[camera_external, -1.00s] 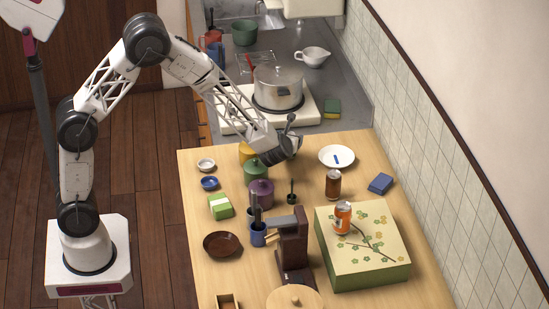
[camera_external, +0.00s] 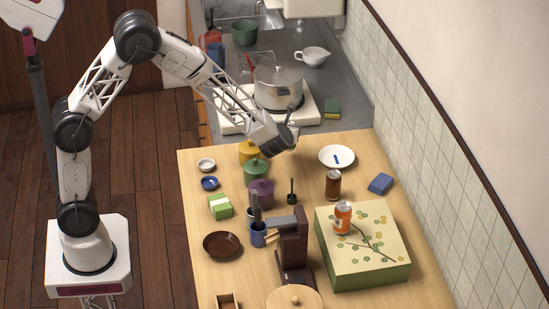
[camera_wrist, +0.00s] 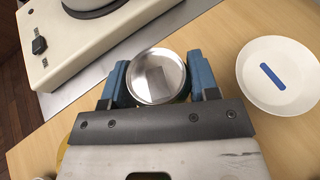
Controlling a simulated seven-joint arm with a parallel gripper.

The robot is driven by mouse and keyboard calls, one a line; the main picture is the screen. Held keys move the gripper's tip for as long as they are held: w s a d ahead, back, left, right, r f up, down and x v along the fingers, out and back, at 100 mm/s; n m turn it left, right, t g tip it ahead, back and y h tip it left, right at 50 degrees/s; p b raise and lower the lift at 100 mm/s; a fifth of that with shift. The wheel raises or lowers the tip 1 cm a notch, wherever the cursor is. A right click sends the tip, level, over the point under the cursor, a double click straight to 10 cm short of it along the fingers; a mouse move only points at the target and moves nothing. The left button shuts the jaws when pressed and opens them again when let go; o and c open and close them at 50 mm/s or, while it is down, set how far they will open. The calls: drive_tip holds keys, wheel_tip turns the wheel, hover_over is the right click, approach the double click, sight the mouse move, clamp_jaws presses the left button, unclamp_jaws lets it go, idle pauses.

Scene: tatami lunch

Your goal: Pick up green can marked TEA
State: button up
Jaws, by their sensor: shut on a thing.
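A can with a round silver top (camera_wrist: 157,68) sits between the two blue fingers of my gripper (camera_wrist: 160,80) in the wrist view. The fingers are shut on it, one on each side. Its side wall is mostly hidden, so its colour and any TEA mark cannot be read. In the external view my gripper (camera_external: 284,141) is over the far part of the wooden table, near the stove.
A white plate with a blue piece (camera_external: 337,156) lies right of my gripper. Yellow (camera_external: 250,153), green (camera_external: 256,171) and purple (camera_external: 261,192) pots stand below-left. A brown can (camera_external: 333,184) and patterned box (camera_external: 365,270) stand nearer. A steel pot (camera_external: 278,92) is behind.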

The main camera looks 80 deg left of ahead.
wheel_tip(320, 180, up, 14)
idle(0.5)
idle(0.5)
